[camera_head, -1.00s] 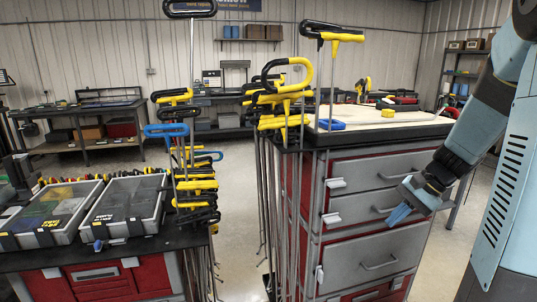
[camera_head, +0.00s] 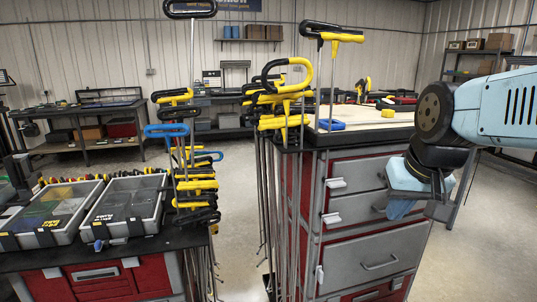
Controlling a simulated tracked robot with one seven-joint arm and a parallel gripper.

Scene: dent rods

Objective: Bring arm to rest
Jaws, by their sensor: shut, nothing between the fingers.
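My arm reaches in from the right edge, with its pale blue links and black joints folded close together. My gripper (camera_head: 397,209) hangs at the arm's end in front of the right side of the grey and red drawer cabinet.
More rods (camera_head: 195,185) hang by the left cart with two organizer cases (camera_head: 126,208). Floor shows between them.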

